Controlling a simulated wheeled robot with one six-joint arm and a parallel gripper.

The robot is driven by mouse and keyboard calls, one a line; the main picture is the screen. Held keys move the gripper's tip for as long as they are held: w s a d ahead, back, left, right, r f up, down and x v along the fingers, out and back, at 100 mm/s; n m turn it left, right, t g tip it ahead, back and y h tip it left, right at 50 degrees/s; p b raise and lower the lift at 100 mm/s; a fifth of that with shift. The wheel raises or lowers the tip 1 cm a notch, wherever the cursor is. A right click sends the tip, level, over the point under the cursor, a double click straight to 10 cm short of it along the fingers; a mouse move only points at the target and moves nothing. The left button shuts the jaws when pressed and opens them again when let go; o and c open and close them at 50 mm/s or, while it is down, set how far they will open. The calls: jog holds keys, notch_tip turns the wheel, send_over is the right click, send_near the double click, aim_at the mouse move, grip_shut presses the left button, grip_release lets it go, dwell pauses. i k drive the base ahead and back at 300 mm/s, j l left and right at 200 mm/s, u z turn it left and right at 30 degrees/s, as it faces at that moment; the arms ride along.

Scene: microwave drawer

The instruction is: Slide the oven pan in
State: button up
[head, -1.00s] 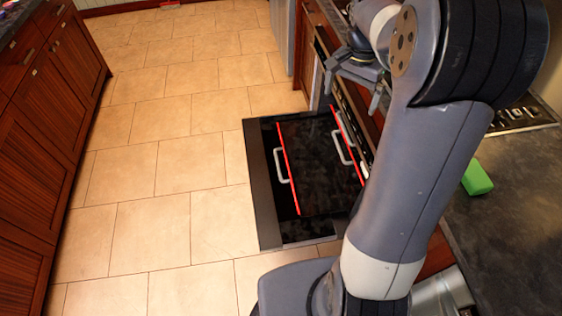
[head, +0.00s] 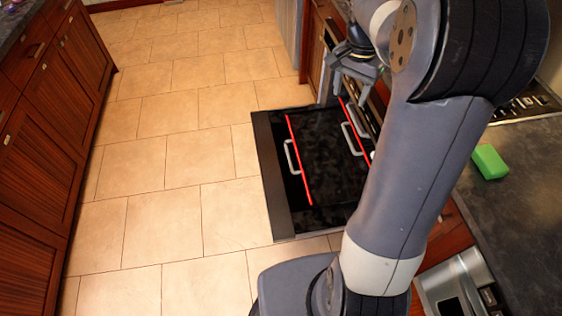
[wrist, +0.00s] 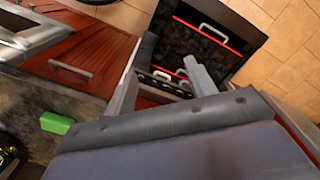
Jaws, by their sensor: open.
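The oven pan (head: 332,160) is a dark tray with a red rim along two sides and a light handle at each of those sides. It lies over the lowered black oven door (head: 275,185), with one side close to the oven front. In the wrist view the pan (wrist: 205,45) shows beyond my fingers. My gripper (head: 346,88) is open and empty, above and beyond the pan's far end beside the oven front. In the wrist view my gripper (wrist: 162,85) has its two fingers wide apart, with the oven-side handle (wrist: 183,74) partly visible between them. The oven cavity is mostly hidden.
A dark counter (head: 460,215) with a green sponge (head: 489,162) and a cooktop (head: 525,108) is at the right. Wooden cabinets (head: 40,150) line the left side. The tiled floor (head: 165,180) between is clear.

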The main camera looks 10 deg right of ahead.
aim_at(332, 174)
jog(key=j+z, duration=0.2)
jog(key=j, duration=0.95)
jog(key=k+j+z, duration=0.2)
jog(key=j, duration=0.95)
jog(key=i+j+z, duration=0.15)
jog(key=i+j, duration=0.2)
jog(key=i+j+z, duration=0.1)
jog(key=i+j, duration=0.25)
jog(key=i+j+z, duration=0.15)
jog(key=i+j, duration=0.15)
jog(key=j, duration=0.25)
jog(key=i+j+z, duration=0.15)
jog(key=i+j, duration=0.15)
jog(key=j, duration=0.2)
jog(key=i+z, duration=0.25)
jog(key=i, duration=0.85)
